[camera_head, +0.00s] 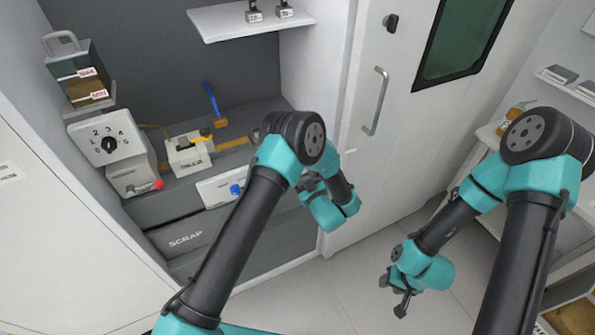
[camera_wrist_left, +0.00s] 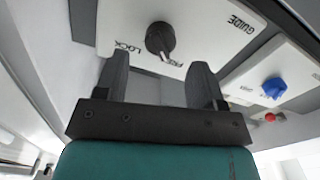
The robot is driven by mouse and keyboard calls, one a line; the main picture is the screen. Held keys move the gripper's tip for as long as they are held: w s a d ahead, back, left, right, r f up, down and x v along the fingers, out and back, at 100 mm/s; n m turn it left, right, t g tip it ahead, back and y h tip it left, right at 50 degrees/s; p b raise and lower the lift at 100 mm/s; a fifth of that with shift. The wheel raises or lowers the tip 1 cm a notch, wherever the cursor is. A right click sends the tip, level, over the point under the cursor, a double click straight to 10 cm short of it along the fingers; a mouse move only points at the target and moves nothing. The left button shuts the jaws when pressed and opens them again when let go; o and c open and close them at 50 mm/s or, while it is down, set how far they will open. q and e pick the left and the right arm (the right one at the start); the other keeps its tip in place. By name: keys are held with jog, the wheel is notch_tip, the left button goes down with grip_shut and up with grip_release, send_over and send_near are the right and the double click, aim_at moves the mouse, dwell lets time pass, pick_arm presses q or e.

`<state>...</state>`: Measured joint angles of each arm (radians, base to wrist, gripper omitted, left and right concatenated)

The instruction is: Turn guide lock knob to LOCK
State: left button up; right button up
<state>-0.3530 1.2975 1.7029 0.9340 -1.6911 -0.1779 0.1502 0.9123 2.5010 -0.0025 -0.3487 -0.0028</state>
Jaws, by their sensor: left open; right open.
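The guide lock knob (camera_wrist_left: 160,38) is round and black on a white plate marked GUIDE, LOCK and FREE. It shows in the left wrist view, and its pale pointer mark lies at the FREE label. My left gripper (camera_wrist_left: 160,72) is open and empty, its two fingers apart just below the knob in that picture, not closed around it. In the head view my left arm covers the guide plate, and the left fingertips are hard to make out. My right gripper (camera_head: 402,302) is open and empty, low over the floor at the right.
A blue knob (camera_head: 236,189) on a white panel is close to my left arm. A numbered dial box (camera_head: 107,143), a red button (camera_head: 158,184) and a splice block (camera_head: 188,157) stand further left. A door with a handle (camera_head: 376,101) is to the right.

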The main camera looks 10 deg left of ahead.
pick_arm(q)
jog(key=shift+x, duration=2.25)
jog(key=c, duration=0.9)
